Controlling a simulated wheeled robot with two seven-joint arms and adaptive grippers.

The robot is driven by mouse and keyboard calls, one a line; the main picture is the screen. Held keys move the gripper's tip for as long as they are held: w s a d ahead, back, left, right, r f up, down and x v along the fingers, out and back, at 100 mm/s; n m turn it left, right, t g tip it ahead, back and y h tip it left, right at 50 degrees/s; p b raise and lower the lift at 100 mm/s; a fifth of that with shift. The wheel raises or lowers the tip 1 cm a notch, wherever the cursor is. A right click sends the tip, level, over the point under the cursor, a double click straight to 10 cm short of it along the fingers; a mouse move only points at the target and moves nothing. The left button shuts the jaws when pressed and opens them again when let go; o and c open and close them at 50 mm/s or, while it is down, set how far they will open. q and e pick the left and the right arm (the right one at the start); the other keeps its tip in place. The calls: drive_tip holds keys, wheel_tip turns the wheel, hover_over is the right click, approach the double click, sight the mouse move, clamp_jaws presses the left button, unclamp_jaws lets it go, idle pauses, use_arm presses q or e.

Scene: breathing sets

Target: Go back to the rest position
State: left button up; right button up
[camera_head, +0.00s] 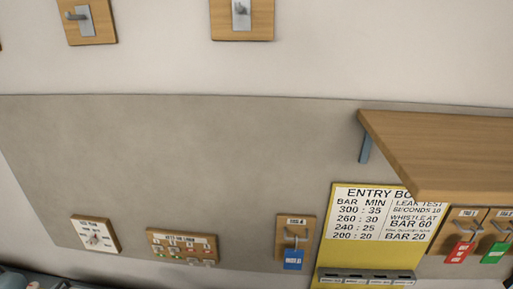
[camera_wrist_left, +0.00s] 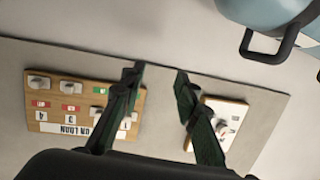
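My left gripper (camera_wrist_left: 158,76) shows in the left wrist view with its two dark fingers spread apart and nothing between them. Behind the fingers are a wooden tag board (camera_wrist_left: 62,104), seen upside down with red and green labels, and a small white-faced board (camera_wrist_left: 225,122). The fingers overlap parts of both boards in the picture; I cannot tell how far off they are. No gripper can be made out in the head view, and my right gripper is not seen.
The head view shows a grey wall panel (camera_head: 200,150), a wooden shelf (camera_head: 440,145) on the right, a yellow entry board (camera_head: 325,245), and a blue tag (camera_head: 293,260) on a hook board. Red (camera_head: 459,252) and green (camera_head: 494,252) tags hang right. A light-blue rounded object (camera_wrist_left: 262,12) with a dark handle is near the left wrist.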

use_arm(q)
drive_tip(key=s+d+f+g, duration=0.2)
drive_tip(key=s+f+g, duration=0.15)
drive_tip(key=s, duration=0.45)
drive_tip(key=s+d+f+m+g, duration=0.1)
drive_tip(key=s+f+g, duration=0.2)
drive_tip(key=s+g, duration=0.35)
drive_tip(key=s+d+f+g, duration=0.2)
drive_tip(key=s+f, duration=0.1)
drive_tip(key=s, duration=0.7)
wheel_tip(320, 180, down, 40)
drive_tip(key=s+d+g+h+b, duration=0.1)
drive_tip(key=g+b, duration=0.1)
drive_tip(key=b, duration=0.8)
drive_tip(key=s+f+b, duration=0.3)
drive_tip(key=s+f, duration=0.7)
drive_tip(key=f, duration=0.2)
drive_tip(key=s+f+m+g+b, duration=0.1)
drive_tip(key=s+f+b, duration=0.3)
drive_tip(key=s+f, duration=0.5)
wheel_tip(320, 180, down, 4)
drive_tip(key=shift+s+f, duration=0.1)
drive_tip(key=shift+s, duration=0.3)
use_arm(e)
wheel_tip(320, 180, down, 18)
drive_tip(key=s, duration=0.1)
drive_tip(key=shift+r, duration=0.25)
